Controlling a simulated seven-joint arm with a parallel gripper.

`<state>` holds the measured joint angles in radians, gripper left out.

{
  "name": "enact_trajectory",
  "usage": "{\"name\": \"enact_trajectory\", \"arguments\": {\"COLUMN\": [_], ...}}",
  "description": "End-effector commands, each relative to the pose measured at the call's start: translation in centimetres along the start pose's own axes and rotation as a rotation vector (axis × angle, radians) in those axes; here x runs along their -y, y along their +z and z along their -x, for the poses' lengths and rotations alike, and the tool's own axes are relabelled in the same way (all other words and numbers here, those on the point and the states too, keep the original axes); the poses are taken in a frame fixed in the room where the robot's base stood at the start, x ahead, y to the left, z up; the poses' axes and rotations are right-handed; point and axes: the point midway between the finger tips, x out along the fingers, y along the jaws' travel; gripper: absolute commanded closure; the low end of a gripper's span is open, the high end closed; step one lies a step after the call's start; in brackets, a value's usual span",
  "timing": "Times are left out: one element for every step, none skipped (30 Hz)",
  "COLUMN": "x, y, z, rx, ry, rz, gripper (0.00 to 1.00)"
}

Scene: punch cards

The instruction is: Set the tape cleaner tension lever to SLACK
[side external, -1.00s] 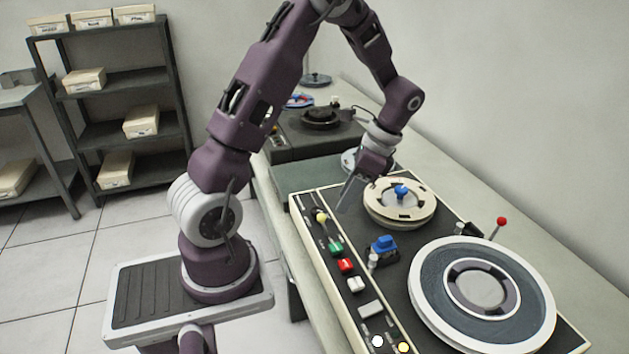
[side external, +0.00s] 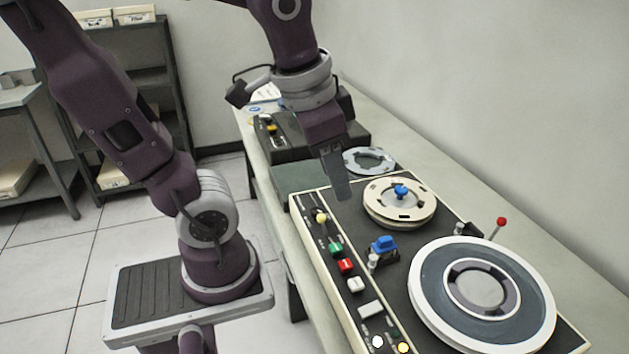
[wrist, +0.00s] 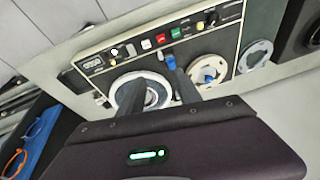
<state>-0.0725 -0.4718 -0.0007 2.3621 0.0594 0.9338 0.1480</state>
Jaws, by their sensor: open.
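The tape machine (side external: 345,262) lies on the bench, with its controls on a dark panel. No readable label marks the tension lever or SLACK. A red-balled lever (side external: 501,222) stands tilted at the far edge beside the large reel. A blue-topped part (side external: 384,243) sits between the reels; it shows in the wrist view too (wrist: 170,63). A yellow knob (side external: 321,217) is at the near-left edge. My gripper (side external: 343,193) points down above the panel, left of the cream reel. In the wrist view my gripper (wrist: 158,88) is open and empty, fingers apart.
The large grey reel (side external: 430,290) and cream reel (side external: 380,207) stand up from the panel. Green (side external: 336,249), red (side external: 346,266) and white (side external: 357,284) buttons line the near edge. Another dark machine (side external: 300,145) stands behind. The wall bounds the right side.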

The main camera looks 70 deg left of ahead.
Motion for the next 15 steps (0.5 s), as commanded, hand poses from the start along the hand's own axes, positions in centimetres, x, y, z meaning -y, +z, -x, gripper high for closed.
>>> {"name": "enact_trajectory", "arguments": {"x": [-0.5, -0.8, -1.1, -1.4, -1.7, -1.9, -2.1, -2.3, -2.6, -2.7, -2.6, -2.5, -2.4, -2.4, -2.2], "y": [0.6, 0.9, 1.3, 1.6, 1.9, 2.2, 2.5, 2.8, 3.1, 3.2, 3.0, 2.8, 2.7, 2.5, 2.4], "z": [0.4, 0.7, 0.9, 1.1, 1.3, 1.5, 1.6, 1.7, 1.8, 1.7, 1.2, 0.9, 0.6, 0.3, 0.0], "rx": [-0.031, -0.050, -0.073, -0.092, -0.109, -0.127, -0.141, -0.154, -0.173, -0.164, -0.130, -0.097, -0.075, -0.053, -0.025], "ry": [0.006, 0.010, 0.017, 0.023, 0.029, 0.036, 0.041, 0.047, 0.055, 0.062, 0.068, 0.077, 0.082, 0.088, 0.097], "rz": [0.014, 0.027, 0.043, 0.056, 0.067, 0.080, 0.089, 0.098, 0.112, 0.127, 0.148, 0.168, 0.177, 0.189, 0.204], "gripper": [0.59, 0.59, 0.59, 0.59, 0.59, 0.59, 0.59, 0.59, 0.59, 0.59, 0.59, 0.59, 0.59, 0.59, 0.59]}}
